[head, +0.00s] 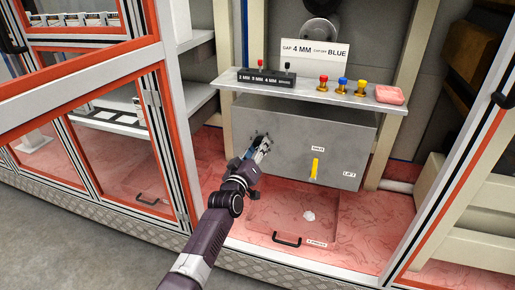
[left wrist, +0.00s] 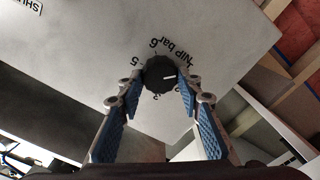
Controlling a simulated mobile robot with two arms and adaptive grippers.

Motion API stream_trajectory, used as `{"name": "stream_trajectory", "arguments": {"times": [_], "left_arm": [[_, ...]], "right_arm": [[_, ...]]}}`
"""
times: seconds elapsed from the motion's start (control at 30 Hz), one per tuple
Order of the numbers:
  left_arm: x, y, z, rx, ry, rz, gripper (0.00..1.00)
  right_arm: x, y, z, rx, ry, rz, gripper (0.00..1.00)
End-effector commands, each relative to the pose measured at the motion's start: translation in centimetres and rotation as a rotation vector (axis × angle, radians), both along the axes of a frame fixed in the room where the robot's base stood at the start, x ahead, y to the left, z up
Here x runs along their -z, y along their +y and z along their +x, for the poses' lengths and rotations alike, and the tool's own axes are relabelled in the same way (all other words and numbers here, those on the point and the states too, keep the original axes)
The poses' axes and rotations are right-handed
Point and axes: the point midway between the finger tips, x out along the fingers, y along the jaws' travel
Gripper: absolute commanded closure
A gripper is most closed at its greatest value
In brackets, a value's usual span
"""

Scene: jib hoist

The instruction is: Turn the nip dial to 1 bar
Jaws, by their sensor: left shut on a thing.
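The nip dial (left wrist: 156,72) is a round black knob on a grey panel, in the middle of the left wrist view. Its white pointer line points right, toward one finger. "NIP bar" and a 6 are printed above it, a 5 at its left and a 3 below; other marks are hidden by the fingers. My left gripper (head: 262,148) is at the left part of the grey box front in the head view and mostly hides the dial there. Its blue-padded fingers are shut on the dial, one on each side. My right gripper is not in view.
A shelf (head: 240,77) above the grey box (head: 300,125) carries small levers, several coloured knobs (head: 341,86) and a pink block (head: 390,95). A yellow handle (head: 315,168) is on the box front, right of my gripper. Orange-framed guards (head: 158,120) stand at the left.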

Motion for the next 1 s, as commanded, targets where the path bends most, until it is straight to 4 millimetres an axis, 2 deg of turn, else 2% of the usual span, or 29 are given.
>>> {"name": "stream_trajectory", "arguments": {"times": [0.17,0.2,0.33,0.73,1.0], "left_arm": [[0.3,-0.1,-0.1,0.001,0.006,-0.003,0.91],[0.3,-0.1,-0.1,0.001,0.006,-0.003,0.63],[0.2,-0.1,-0.1,0.001,0.004,-0.003,0.49],[0.1,0.1,-0.4,0.001,0.002,-0.003,0.49],[0.2,1.0,-3.1,0.001,0.002,-0.003,0.49]], "right_arm": [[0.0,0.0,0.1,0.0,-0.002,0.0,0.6],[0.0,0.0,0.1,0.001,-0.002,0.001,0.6],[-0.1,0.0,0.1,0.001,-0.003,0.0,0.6],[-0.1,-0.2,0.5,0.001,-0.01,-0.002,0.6],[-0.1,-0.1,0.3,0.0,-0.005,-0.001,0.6]]}}
